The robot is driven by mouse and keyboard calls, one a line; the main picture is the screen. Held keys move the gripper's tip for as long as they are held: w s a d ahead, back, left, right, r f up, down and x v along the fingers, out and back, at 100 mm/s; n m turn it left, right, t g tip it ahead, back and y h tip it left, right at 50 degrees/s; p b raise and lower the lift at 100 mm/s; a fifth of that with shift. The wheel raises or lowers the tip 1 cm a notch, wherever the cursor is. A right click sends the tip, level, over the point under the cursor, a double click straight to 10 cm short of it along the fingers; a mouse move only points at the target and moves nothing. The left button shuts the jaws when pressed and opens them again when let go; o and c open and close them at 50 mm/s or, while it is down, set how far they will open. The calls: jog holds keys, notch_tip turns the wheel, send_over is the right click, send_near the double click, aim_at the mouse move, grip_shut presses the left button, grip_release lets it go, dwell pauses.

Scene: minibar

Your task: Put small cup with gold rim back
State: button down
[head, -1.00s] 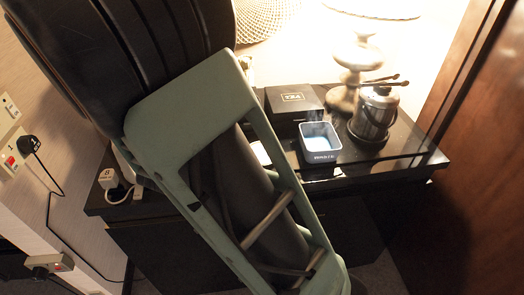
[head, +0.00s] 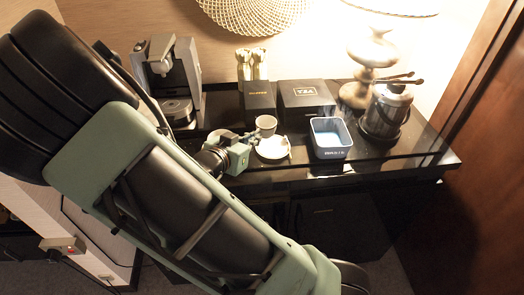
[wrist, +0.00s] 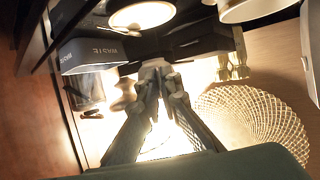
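A small pale cup (head: 265,123) stands upright on the dark counter in the head view. In front of it lies a white saucer-like piece (head: 272,148) with a small part at its right edge. Another pale round piece (head: 220,137) is partly hidden behind my wrist. A gold rim cannot be made out in the head view. The wrist view shows a pale round piece with a tan rim (wrist: 140,15) at the top and a cup-like piece (wrist: 245,9) at the top right, both cut off.
A dark bin with a blue liner (head: 330,138) stands right of the cup, with an ice bucket (head: 386,110) beyond it. A coffee machine (head: 168,80) is at the left.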

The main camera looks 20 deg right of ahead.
jog(key=d+f, duration=0.1)
jog(key=w+d+f, duration=0.1)
jog(key=f, duration=0.1)
jog(key=w+d+f, duration=0.1)
jog(key=f, duration=0.1)
jog(key=shift+d+b, duration=0.1)
jog(key=shift+b, duration=0.3)
jog(key=f, duration=0.2)
jog(key=shift+w+d+f, duration=0.2)
jog(key=shift+d+f, duration=0.05)
jog(key=shift+f, duration=0.55)
jog(key=shift+f, duration=0.15)
jog(key=c, duration=2.2)
grip_release()
jog(key=shift+o, duration=0.2)
